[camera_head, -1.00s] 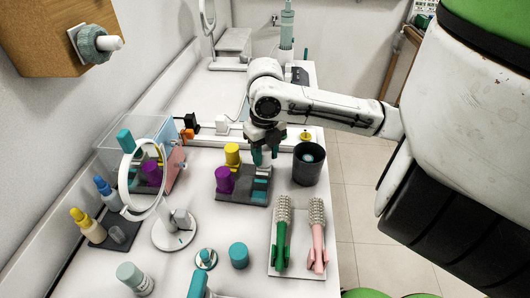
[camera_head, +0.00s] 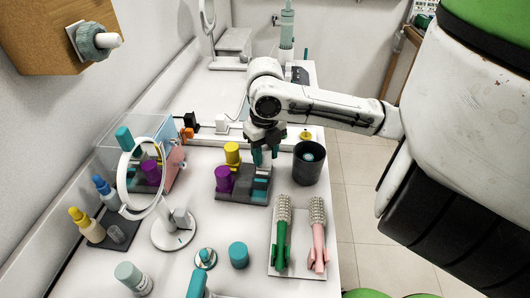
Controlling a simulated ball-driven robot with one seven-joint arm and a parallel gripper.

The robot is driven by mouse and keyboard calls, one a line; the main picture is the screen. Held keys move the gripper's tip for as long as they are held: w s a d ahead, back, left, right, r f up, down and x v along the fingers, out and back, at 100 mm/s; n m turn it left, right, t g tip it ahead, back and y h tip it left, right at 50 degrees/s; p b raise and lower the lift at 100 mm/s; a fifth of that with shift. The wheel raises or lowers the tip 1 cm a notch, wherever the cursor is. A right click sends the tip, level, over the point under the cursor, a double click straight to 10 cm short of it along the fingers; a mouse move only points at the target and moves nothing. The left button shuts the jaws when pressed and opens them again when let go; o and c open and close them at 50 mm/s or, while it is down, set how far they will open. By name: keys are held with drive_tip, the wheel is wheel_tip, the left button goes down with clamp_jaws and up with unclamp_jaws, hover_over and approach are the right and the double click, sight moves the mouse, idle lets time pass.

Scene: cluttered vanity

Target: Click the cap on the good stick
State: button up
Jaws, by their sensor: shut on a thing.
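A dark grey stand (camera_head: 233,199) on the vanity holds a purple stick (camera_head: 224,181) and a yellow-topped stick (camera_head: 232,153) upright. My gripper (camera_head: 265,157) points down over the stand's back right part. Its dark teal fingers are shut on a small grey piece (camera_head: 265,160), mostly hidden between them. I cannot tell whether this piece touches the stand. A loose teal cap (camera_head: 238,255) stands on the table in front. I cannot tell which stick is the good one.
A black cup (camera_head: 308,165) stands right of the gripper. A tray (camera_head: 298,261) with a green and a pink brush lies in front. A round mirror (camera_head: 172,230), a clear box (camera_head: 110,151) and several bottles crowd the left.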

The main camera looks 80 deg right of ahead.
idle(0.4)
drive_tip(key=o, duration=1.6)
drive_tip(key=shift+c, duration=0.2)
drive_tip(key=shift+r+p, duration=2.6)
drive_tip(key=shift+r, duration=0.9)
